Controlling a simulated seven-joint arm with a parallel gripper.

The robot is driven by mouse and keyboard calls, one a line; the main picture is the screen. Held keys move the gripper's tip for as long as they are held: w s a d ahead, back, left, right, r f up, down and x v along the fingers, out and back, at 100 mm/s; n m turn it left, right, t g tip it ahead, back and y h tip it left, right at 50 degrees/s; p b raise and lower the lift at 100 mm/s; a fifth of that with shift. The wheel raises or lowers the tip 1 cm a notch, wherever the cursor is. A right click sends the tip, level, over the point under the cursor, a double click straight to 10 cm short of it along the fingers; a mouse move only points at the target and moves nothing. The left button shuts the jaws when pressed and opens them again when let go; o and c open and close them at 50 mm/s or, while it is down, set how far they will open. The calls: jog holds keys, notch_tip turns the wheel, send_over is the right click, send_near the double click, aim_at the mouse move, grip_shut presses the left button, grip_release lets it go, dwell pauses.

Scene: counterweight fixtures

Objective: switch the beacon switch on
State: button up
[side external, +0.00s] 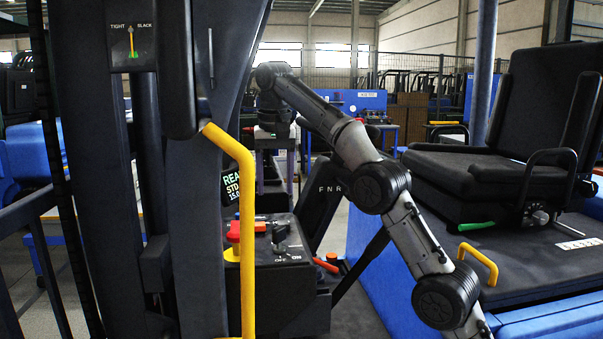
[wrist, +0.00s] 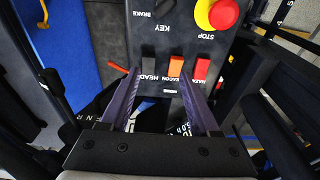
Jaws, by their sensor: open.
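The beacon switch (wrist: 176,67) is an orange rocker on the dark control panel (wrist: 188,40), above the upside-down label partly read as "BEACON". I cannot tell which way it is tipped. My gripper (wrist: 160,79) is open and empty in the wrist view. Its two fingers reach toward the panel edge, with the orange rocker beyond the tips and nearer the right finger. Contact cannot be told.
A dark HEAD rocker (wrist: 148,53) and a red hazard rocker (wrist: 201,69) flank the orange one. A red STOP button (wrist: 222,13) on a yellow collar sits farther up the panel. A yellow grab rail (side external: 246,220) and dark posts stand before the console; a black seat (side external: 510,120) is right.

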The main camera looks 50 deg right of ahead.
jog(key=s+a+r, duration=0.1)
jog(key=s+r, duration=0.2)
jog(key=s, duration=0.5)
jog(key=shift+a+r, duration=0.15)
jog(key=shift+r, duration=0.15)
jog(key=s+a+n+t, duration=0.2)
jog(key=s+a, duration=0.2)
jog(key=s, duration=1.2)
jog(key=s+f+n+t, duration=0.1)
jog(key=s+f+n, duration=0.1)
jog(key=f, duration=0.4)
jog(key=s+a+f+n, duration=0.1)
jog(key=s+f+n, duration=0.1)
jog(key=f, duration=0.5)
jog(key=s+a+f+n+t+y, duration=0.1)
jog(key=s+f+n, duration=0.2)
jog(key=f, duration=0.4)
jog(key=shift+s+a+f+t, duration=0.15)
jog(key=shift+s+a+t, duration=0.15)
jog(key=shift+s, duration=0.45)
